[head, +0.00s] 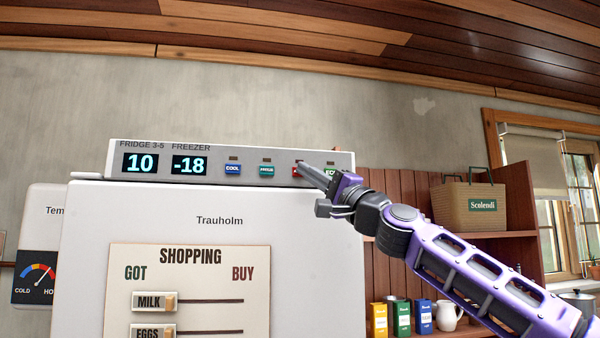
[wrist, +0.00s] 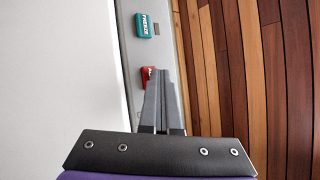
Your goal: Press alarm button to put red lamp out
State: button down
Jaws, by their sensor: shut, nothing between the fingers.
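The red alarm button (head: 296,172) is on the control panel on top of the white fridge, partly hidden behind my gripper's fingers. In the wrist view the red button (wrist: 148,74) shows just past the fingertips, its lettering partly covered. My gripper (head: 304,166) is shut and empty, its tips over or very close to the red button. I cannot tell whether they touch it. In the wrist view the closed fingers (wrist: 161,72) point at the panel beside the button's right part. The lamp above the red button is small and mostly hidden; I cannot tell whether it is lit.
A blue COOL button (head: 232,169) and a teal FREEZE button (head: 266,170) are left of the red one. A green ECO button (head: 331,171) is close on the right, partly behind my gripper. Displays (head: 189,165) read 10 and -18. A basket (head: 468,207) stands on a shelf.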

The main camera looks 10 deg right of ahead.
jog(key=shift+s+b, duration=0.35)
jog(key=shift+s, duration=0.35)
jog(key=shift+s+b, duration=0.9)
jog(key=shift+s, duration=1.6)
jog(key=shift+s, duration=0.1)
jog(key=s+a+f+n+g+h+p, duration=0.25)
jog(key=s+a+f+n, duration=0.2)
jog(key=s+f, duration=0.25)
jog(key=s+a+f+n+g+h+p, duration=0.1)
jog(key=s+a+f+n+g, duration=0.3)
jog(key=s+f, duration=0.3)
jog(key=s+d+f+g+h+p, duration=0.1)
jog(key=s+d+f+g+h, duration=0.1)
jog(key=f, duration=0.8)
jog(key=s+d+f+n+g+h+p, duration=0.1)
jog(key=s+d+f+g+h, duration=0.2)
jog(key=f, duration=0.8)
jog(key=s+d+f+g+h+p, duration=0.1)
jog(key=s+f+h, duration=0.4)
jog(key=f, duration=0.5)
jog(key=shift+d+f+g, duration=0.4)
jog(key=shift+d+g, duration=0.35)
jog(key=shift+g, duration=0.3)
